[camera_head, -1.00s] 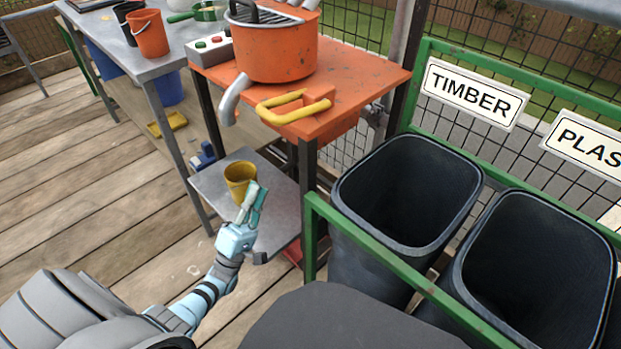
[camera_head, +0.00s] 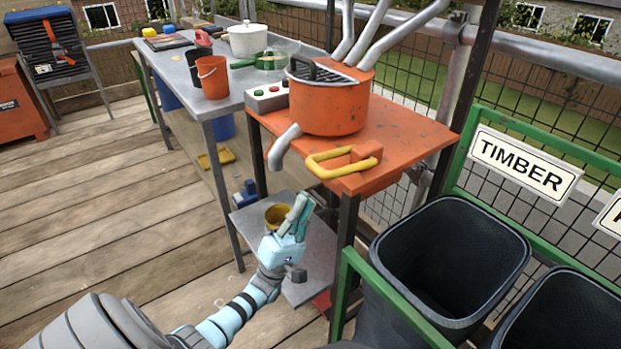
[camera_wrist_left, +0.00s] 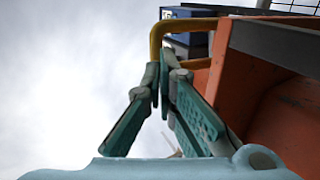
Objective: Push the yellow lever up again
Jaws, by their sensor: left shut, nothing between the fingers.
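The yellow lever (camera_head: 328,166) is a bent bar at the front of the orange machine table (camera_head: 420,140), below the orange pot (camera_head: 329,103). In the left wrist view the lever (camera_wrist_left: 157,40) shows just beyond my fingertips. My left gripper (camera_head: 303,203) is shut and empty, pointing up, below the lever in the head view. In the left wrist view the left gripper (camera_wrist_left: 163,72) has its fingertips close under the bar; I cannot tell whether they touch it. A yellow cup (camera_head: 277,215) stands on the lower shelf behind my gripper. My right gripper is not in view.
A grey spout (camera_head: 283,147) hangs from the pot, left of the lever. Dark bins (camera_head: 450,255) stand in a green frame (camera_head: 395,300) at the right. A grey table (camera_head: 178,78) with buckets stands at the back left. The wooden floor at left is clear.

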